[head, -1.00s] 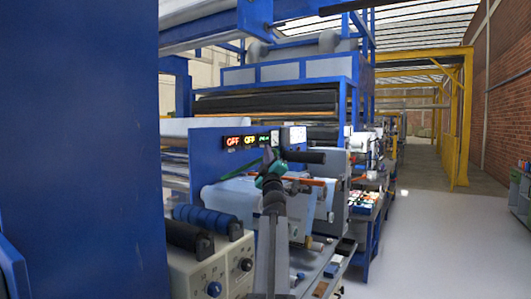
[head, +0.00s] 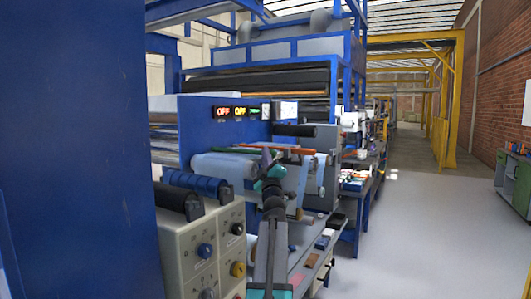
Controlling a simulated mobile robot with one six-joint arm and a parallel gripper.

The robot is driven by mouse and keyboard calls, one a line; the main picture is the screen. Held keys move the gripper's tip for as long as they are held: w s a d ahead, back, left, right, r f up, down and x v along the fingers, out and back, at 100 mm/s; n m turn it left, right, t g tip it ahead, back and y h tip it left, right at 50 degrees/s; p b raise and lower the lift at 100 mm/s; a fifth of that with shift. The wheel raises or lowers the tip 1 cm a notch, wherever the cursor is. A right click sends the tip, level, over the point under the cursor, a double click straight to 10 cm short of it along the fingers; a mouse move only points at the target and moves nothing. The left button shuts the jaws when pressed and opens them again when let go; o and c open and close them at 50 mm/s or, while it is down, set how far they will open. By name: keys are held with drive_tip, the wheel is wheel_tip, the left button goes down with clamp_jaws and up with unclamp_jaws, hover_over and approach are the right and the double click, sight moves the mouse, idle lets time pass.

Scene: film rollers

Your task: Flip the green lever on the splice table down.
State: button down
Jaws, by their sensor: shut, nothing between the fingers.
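My arm rises from the bottom centre of the head view, and my gripper (head: 267,158) is at its far end. It is small and dark in the picture, and I see nothing held in it. It appears in front of the machine with the blue panel (head: 195,130) and a pale blue film web (head: 222,167). I cannot make out the green lever for certain. The splice table cannot be told apart clearly either; my arm covers part of the machine. The teal patches around the gripper's wrist belong to my arm.
A beige control box (head: 207,245) with knobs stands close at lower left, with a dark roller and a blue roller (head: 197,184) above it. A large blue wall (head: 75,150) fills the left side. The grey floor (head: 420,235) at right is open. A green cabinet (head: 514,183) stands at far right.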

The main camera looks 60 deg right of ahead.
drive_tip(key=shift+s+f, duration=0.1)
drive_tip(key=shift+f, duration=0.8)
drive_tip(key=shift+s, duration=0.1)
drive_tip(key=shift+f+b, duration=0.1)
drive_tip(key=shift+b, duration=0.2)
drive_tip(key=v, duration=1.3)
drive_tip(key=shift+a+b, duration=0.35)
drive_tip(key=shift+a, duration=0.15)
